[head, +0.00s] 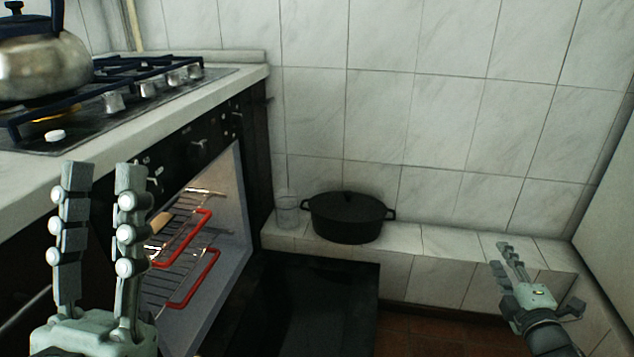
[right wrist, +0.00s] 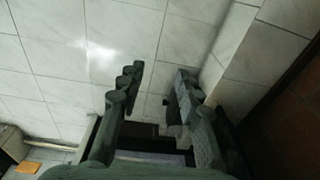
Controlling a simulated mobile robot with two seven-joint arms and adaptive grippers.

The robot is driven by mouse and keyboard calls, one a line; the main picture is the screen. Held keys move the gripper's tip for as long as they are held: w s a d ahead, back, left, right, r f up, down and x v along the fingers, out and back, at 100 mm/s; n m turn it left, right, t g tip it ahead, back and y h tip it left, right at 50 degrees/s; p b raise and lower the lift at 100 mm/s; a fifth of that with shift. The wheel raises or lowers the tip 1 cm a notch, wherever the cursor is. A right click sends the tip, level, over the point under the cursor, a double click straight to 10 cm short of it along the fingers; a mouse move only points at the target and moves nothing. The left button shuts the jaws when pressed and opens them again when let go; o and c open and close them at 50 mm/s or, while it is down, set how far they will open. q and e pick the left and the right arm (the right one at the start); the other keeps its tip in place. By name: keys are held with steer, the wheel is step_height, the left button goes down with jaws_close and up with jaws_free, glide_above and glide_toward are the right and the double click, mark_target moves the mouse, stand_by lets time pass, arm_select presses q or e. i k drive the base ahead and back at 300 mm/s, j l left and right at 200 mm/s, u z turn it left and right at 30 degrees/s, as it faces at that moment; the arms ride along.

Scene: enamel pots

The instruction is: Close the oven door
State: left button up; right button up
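The oven (head: 228,165) stands at the left under the counter, its lit inside showing. Its dark door (head: 315,300) is folded down and lies open, roughly flat, in front of the opening. My left gripper (head: 103,170) is open and empty, upright in front of the oven's left part, and hides some of it. My right gripper (head: 510,258) is at the right in the head view, near the tiled ledge and apart from the door. In the right wrist view its fingers (right wrist: 160,85) are spread with nothing between them.
Inside the oven are wire racks with red edges (head: 190,277). A black lidded pot (head: 347,217) and a clear glass (head: 287,211) stand on the tiled ledge (head: 425,240). A kettle (head: 40,60) sits on the gas hob (head: 130,90). Red-brown floor shows right of the door.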

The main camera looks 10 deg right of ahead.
mark_target(280, 304)
steer(key=l+u, duration=0.1)
steer(key=u, duration=0.3)
steer(key=l+u, duration=0.1)
steer(key=u, duration=0.3)
steer(key=l+u, duration=0.1)
steer(key=u, duration=0.35)
steer(key=l+u, duration=0.1)
steer(key=u, duration=0.3)
steer(key=k+u, duration=0.1)
steer(key=u, duration=0.3)
